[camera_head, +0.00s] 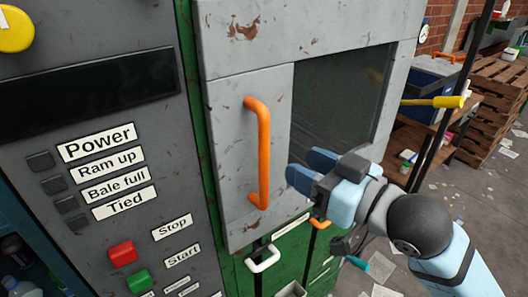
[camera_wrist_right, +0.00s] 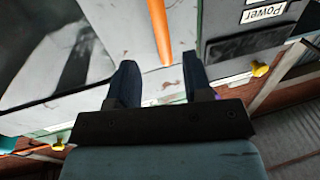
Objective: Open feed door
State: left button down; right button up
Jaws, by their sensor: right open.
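The feed door (camera_head: 231,190) is a scuffed grey panel on the front of the machine, with a vertical orange handle (camera_head: 264,150). A dark recess or window (camera_head: 345,90) lies right of the panel; I cannot tell whether it is an opening. My right gripper (camera_head: 304,170) is open and empty, to the right of the handle's lower half, its blue fingers pointing left. In the right wrist view the handle (camera_wrist_right: 160,35) lies ahead of the gripper (camera_wrist_right: 160,72), lined up with the gap between the fingertips and apart from them. My left gripper is out of view.
The control panel (camera_head: 95,235) with labelled buttons, a red one (camera_head: 123,253) and a green one (camera_head: 139,281), is left of the door. A white handle (camera_head: 263,260) sits below. A yellow-tipped lever (camera_head: 447,102) sticks out at right, before wooden pallets (camera_head: 490,95).

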aim_at(268, 146)
jog(key=x, duration=0.2)
jog(key=p+x, duration=0.1)
jog(key=x, duration=0.5)
jog(key=shift+r, duration=0.25)
jog(key=shift+w+a, duration=0.25)
jog(key=shift+a, duration=0.1)
jog(key=shift+w+a+f+p, duration=0.1)
jog(key=shift+w+a+p, duration=0.1)
jog(key=shift+p, duration=0.1)
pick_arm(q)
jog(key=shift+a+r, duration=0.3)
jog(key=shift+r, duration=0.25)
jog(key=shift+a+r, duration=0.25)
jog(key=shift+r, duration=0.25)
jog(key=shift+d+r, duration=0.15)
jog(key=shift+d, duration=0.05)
pick_arm(e)
grip_shut()
